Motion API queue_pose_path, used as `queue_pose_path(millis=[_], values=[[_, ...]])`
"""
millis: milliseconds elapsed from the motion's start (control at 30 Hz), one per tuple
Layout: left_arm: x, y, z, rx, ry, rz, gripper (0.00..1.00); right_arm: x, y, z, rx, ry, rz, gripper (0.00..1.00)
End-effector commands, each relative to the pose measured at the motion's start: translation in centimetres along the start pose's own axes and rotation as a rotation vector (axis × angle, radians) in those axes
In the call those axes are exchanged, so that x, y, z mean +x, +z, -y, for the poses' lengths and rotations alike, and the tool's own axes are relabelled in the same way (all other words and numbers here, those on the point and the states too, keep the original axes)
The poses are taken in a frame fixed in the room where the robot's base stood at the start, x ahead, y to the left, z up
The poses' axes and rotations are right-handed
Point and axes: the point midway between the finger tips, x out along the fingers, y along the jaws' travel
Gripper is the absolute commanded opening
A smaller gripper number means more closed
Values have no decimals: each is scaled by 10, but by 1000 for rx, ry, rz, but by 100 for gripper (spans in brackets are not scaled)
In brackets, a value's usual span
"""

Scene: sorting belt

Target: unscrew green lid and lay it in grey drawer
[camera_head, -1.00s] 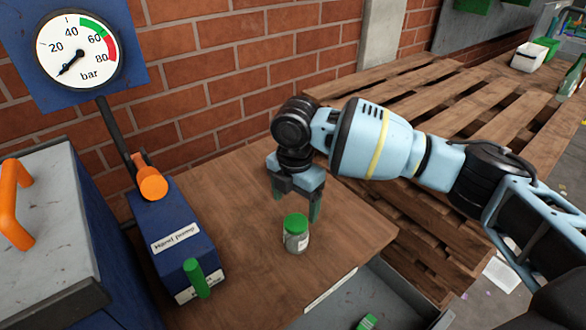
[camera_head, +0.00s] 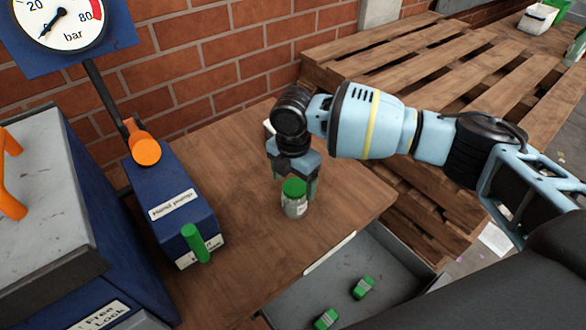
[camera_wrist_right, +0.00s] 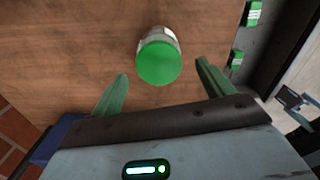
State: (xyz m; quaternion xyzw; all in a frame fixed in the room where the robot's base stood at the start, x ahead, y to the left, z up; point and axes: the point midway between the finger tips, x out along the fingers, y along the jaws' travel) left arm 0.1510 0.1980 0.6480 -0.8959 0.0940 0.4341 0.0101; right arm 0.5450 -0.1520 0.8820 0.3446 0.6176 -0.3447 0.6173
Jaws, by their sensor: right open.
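A small glass jar (camera_head: 296,209) with a green lid (camera_head: 293,187) stands upright on the wooden table, and the lid is on it. My right gripper (camera_head: 295,187) is open, its fingers pointing down just behind the jar in the head view. In the right wrist view the green lid (camera_wrist_right: 158,64) lies between and slightly beyond the two green fingertips (camera_wrist_right: 162,70), with a gap on each side. The grey drawer (camera_head: 385,262) is open at the table's front right. My left gripper is not in view.
Two green-and-white blocks (camera_head: 363,287) lie in the drawer. A blue hand pump (camera_head: 172,205) with a green handle stands left of the jar. A pressure gauge (camera_head: 55,22) hangs behind it. A wooden pallet stack (camera_head: 430,85) is behind my right arm.

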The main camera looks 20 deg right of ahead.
Motion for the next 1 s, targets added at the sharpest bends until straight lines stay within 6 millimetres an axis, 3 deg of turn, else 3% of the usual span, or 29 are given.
queue_pose_path(millis=[433,800,1000], values=[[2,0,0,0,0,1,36,9,0,0,0,1,1,78],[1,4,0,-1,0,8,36,9,0,0,0,1,1,31],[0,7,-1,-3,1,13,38,9,0,0,0,1,1,30]])
